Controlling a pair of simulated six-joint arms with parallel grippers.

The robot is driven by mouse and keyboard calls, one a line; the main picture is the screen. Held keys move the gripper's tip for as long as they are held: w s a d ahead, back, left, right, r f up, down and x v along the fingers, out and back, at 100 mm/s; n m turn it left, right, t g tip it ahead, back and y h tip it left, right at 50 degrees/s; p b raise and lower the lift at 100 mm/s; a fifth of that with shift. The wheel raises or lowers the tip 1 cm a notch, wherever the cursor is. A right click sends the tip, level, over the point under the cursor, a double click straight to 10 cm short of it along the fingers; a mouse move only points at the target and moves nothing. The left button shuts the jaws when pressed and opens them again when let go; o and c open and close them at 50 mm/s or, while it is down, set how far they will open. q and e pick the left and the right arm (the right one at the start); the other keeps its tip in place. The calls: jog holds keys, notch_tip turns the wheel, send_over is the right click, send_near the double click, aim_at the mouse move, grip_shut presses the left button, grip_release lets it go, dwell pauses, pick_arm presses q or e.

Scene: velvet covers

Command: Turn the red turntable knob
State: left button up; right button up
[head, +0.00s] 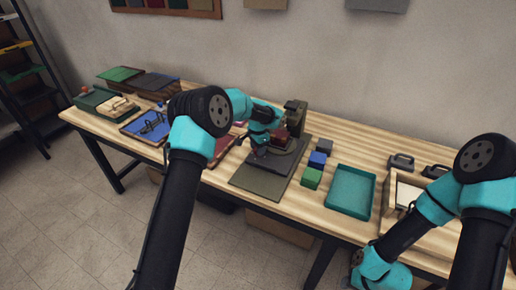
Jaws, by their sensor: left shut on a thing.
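The red turntable knob (281,133) shows as a small reddish block on a dark turntable device (297,145) at the middle of the bench. My left gripper (264,148) is down at the device, shut on the red knob as far as the small view shows. The fingers and part of the knob are hidden by my left wrist.
Green (312,178), blue (317,160) and grey (324,146) blocks stand right of the device. Beyond them is an empty teal tray (350,191). A blue tray (150,126) and a green tray (101,103) lie at the left. A wall stands behind the wooden bench.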

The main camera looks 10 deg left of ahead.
dwell(0.4)
pick_arm(q)
jog(key=o, duration=0.9)
jog(key=shift+r, duration=0.1)
notch_tip(320, 180, up, 17)
jog(key=shift+r, duration=0.1)
